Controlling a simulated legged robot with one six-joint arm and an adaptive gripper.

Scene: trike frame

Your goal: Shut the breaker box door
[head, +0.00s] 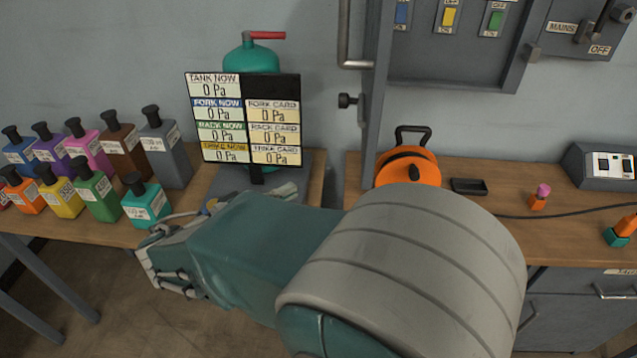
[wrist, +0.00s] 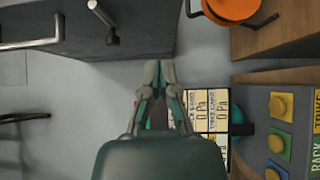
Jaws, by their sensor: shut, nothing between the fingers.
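The breaker box (head: 455,75) is a grey box on the wall at the upper right of the head view, with its switches exposed. Its door (head: 378,90) stands open at the box's left side, seen nearly edge-on, with a bar handle (head: 344,40) and a knob (head: 347,101) on its left. In the wrist view, a dark grey panel that looks like the door (wrist: 140,30) is at the top, beyond the fingertips. My gripper (wrist: 159,74) is shut and empty, apart from the door. In the head view, my gripper (head: 165,272) is low left, partly hidden by my arm.
Several coloured bottles (head: 105,165) crowd the left bench. A pressure display board (head: 250,118) stands before a green tank (head: 252,58). An orange cable reel (head: 408,168) sits on the right bench below the door. A gap separates the benches.

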